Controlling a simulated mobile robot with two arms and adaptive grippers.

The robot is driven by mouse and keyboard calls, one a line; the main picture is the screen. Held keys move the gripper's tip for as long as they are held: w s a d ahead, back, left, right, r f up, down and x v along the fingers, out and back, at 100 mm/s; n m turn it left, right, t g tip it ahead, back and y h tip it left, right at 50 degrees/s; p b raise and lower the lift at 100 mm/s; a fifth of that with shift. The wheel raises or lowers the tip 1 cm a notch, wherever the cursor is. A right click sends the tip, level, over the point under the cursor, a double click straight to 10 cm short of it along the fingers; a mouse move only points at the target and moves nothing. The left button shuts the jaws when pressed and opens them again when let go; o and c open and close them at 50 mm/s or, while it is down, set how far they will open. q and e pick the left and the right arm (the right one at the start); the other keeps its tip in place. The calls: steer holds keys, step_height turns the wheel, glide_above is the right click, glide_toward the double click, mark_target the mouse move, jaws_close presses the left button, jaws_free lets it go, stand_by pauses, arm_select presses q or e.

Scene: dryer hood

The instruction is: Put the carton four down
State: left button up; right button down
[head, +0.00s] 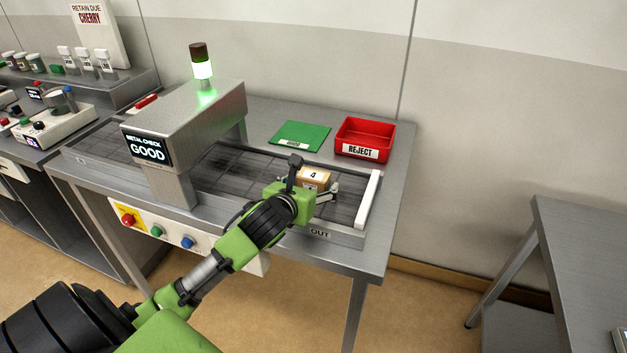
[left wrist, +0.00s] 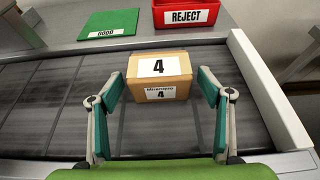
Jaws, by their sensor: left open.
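The carton four (head: 314,177) is a small brown box with white labels reading 4. It stands on the dark conveyor belt near the OUT end, left of the white end stop (head: 368,199). In the left wrist view the carton (left wrist: 159,75) is upright, just ahead of and partly between my fingertips. My left gripper (head: 314,190) is open, with one finger on each side of the carton's near face; it also shows in the left wrist view (left wrist: 160,88). My right gripper is not in view.
A green GOOD mat (head: 301,135) and a red REJECT bin (head: 365,138) sit behind the belt. The metal check machine (head: 183,127) shows GOOD under a lit green lamp (head: 202,68). Another grey table (head: 585,240) stands at the right.

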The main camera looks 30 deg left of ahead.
arm_select(q)
steer(key=shift+x, duration=1.05)
steer(key=c, duration=1.3)
steer(key=shift+c, duration=0.4)
steer(key=shift+r, duration=0.2)
